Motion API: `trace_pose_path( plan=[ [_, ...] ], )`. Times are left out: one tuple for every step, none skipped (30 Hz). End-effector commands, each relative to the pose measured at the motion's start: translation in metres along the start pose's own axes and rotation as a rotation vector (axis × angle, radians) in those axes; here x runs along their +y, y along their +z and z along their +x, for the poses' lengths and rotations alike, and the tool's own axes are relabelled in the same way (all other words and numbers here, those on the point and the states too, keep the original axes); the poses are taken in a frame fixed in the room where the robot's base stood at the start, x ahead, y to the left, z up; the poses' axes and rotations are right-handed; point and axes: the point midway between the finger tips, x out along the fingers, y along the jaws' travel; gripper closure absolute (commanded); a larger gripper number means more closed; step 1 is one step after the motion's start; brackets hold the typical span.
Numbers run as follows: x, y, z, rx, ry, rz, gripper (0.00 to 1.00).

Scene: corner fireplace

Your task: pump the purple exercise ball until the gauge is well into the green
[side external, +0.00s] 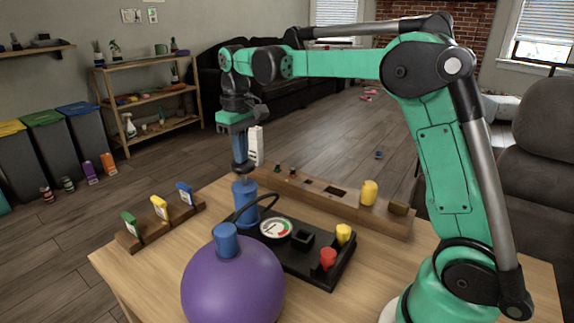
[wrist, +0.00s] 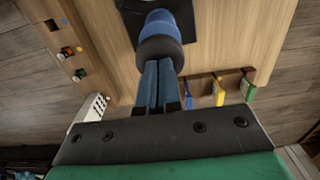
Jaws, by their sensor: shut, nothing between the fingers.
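The purple exercise ball (side external: 232,285) sits at the table's front with a blue fitting (side external: 226,240) on top. Behind it stands a blue pump (side external: 246,206) with a dark knob (side external: 243,168) on its plunger; its top also shows in the wrist view (wrist: 160,48). A black hose (side external: 262,198) arches beside the pump. The round gauge (side external: 276,228) has a white face with red and green zones; its needle is too small to read surely. My gripper (side external: 241,160) is shut and points down, its blue fingertips (wrist: 159,62) at the knob, seemingly touching it.
A black base (side external: 318,272) carries the gauge, a black socket (side external: 302,239), and red (side external: 328,258) and yellow (side external: 344,233) pieces. A wooden rack (side external: 160,222) with coloured tags is left; a long wooden block (side external: 385,219) lies behind.

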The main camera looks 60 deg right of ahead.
Motion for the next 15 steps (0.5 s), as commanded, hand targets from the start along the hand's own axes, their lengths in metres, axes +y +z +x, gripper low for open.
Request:
trace_pose_path(
  plan=[
    [0.0,0.0,0.004,0.001,0.0,0.0,1.0],
    [0.0,0.0,0.005,0.001,0.0,0.0,1.0],
    [0.0,0.0,0.008,0.001,0.0,0.0,1.0],
    [0.0,0.0,0.01,0.002,0.0,0.0,1.0],
    [0.0,0.0,0.011,0.002,0.0,0.0,1.0],
    [0.0,0.0,0.014,0.002,0.0,0.0,1.0],
    [0.0,0.0,0.016,0.002,0.0,0.0,1.0],
    [0.0,0.0,0.018,0.002,0.0,0.0,1.0],
    [0.0,0.0,0.02,0.001,0.0,0.0,1.0],
    [0.0,0.0,0.022,0.001,0.0,0.0,1.0],
    [0.0,0.0,0.024,0.001,0.0,0.0,1.0],
    [0.0,-0.001,0.026,0.002,0.0,0.0,1.0],
    [0.0,-0.001,0.028,0.002,0.0,0.0,1.0],
    [0.0,-0.001,0.027,0.002,0.0,0.0,1.0],
    [0.0,-0.001,0.026,0.002,0.0,0.0,1.0]
  ],
)
